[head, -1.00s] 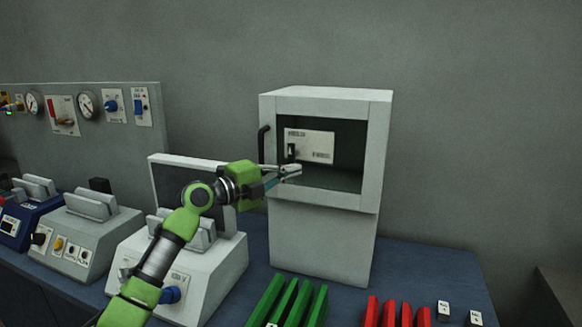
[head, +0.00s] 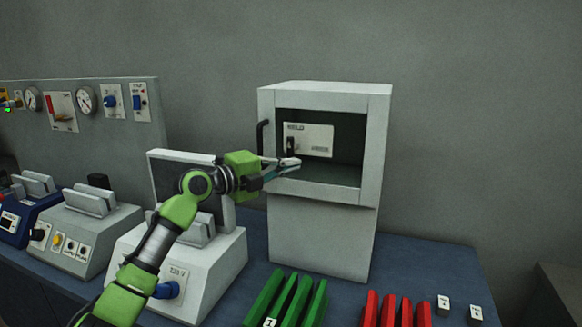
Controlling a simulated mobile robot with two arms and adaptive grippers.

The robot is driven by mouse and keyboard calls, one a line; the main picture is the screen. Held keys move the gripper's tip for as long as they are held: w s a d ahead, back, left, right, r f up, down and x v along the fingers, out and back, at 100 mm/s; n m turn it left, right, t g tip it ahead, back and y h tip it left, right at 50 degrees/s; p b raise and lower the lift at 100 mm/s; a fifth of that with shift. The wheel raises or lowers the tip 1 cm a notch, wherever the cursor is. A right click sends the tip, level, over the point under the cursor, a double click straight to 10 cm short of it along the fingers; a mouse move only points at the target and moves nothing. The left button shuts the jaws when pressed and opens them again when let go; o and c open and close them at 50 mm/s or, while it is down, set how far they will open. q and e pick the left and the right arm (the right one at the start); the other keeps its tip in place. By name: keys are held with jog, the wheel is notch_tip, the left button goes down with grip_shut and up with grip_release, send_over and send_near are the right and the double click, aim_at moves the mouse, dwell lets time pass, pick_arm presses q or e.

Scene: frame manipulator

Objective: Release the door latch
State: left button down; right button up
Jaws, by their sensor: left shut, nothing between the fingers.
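A white cabinet (head: 321,234) stands upright on the blue bench, with a dark recess framed in its upper front. Inside the recess a pale panel (head: 316,140) carries a small dark lever (head: 291,146) on its left side, which looks like the latch. A black handle (head: 262,137) is on the cabinet's left edge. My left gripper (head: 296,162) is shut and empty, with its fingertips in front of the recess, just below the lever in the picture. I cannot tell whether it touches anything. My right gripper is out of view.
A white device with an upright panel (head: 165,178) stands left of the cabinet, behind my left arm. Green bars (head: 290,297) and red bars (head: 388,310) lie in front. Small white blocks (head: 443,304) sit at right. The bench (head: 430,262) right of the cabinet is clear.

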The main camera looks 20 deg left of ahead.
pick_arm(q)
jog(key=shift+a, duration=0.1)
jog(key=a+m+y+p, duration=0.1)
jog(key=m+p, duration=0.1)
jog(key=p, duration=0.1)
jog(key=a+r+m+g+y+p, duration=0.1)
jog(key=m+y+p, duration=0.1)
jog(key=p, duration=0.1)
jog(key=a+m+g+y+p, duration=0.1)
jog(key=m+p, duration=0.1)
jog(key=p, duration=0.2)
jog(key=shift+w+a+r+m, duration=0.1)
jog(key=shift+r+m, duration=0.2)
jog(key=shift+r, duration=0.05)
dwell(0.6)
